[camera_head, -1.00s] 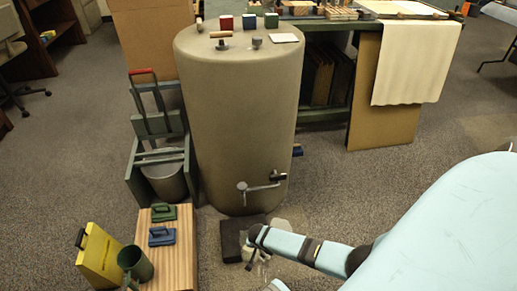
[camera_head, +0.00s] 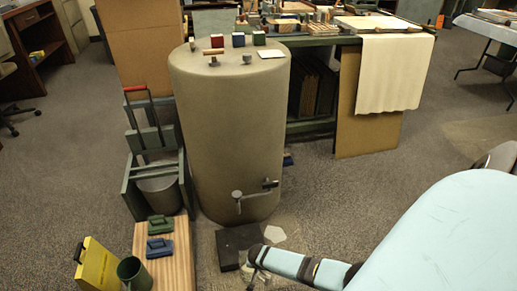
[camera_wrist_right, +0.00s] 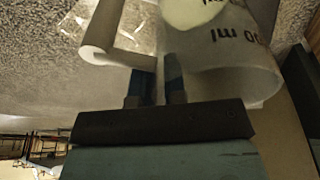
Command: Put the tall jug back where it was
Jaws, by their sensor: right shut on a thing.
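A translucent whitish jug (camera_wrist_right: 235,65) with dark "ml" markings fills the upper right of the right wrist view, with its pale handle (camera_wrist_right: 118,50) to the left. My right gripper (camera_wrist_right: 157,78) is shut on the jug near its handle; the exact contact is hard to see. In the head view my right gripper (camera_head: 257,262) is low, beside a dark block on the floor in front of the big drum. The jug is mostly hidden or too small to make out there. My left gripper is not in view.
The large grey-brown drum (camera_head: 230,130) with a tap (camera_head: 238,197) stands behind the dark block (camera_head: 240,240). A pale flat patch (camera_head: 274,233) lies beside it. A wooden board (camera_head: 172,262) with green and blue tools, a yellow holder (camera_head: 97,265) and a green cup (camera_head: 134,273) are at left.

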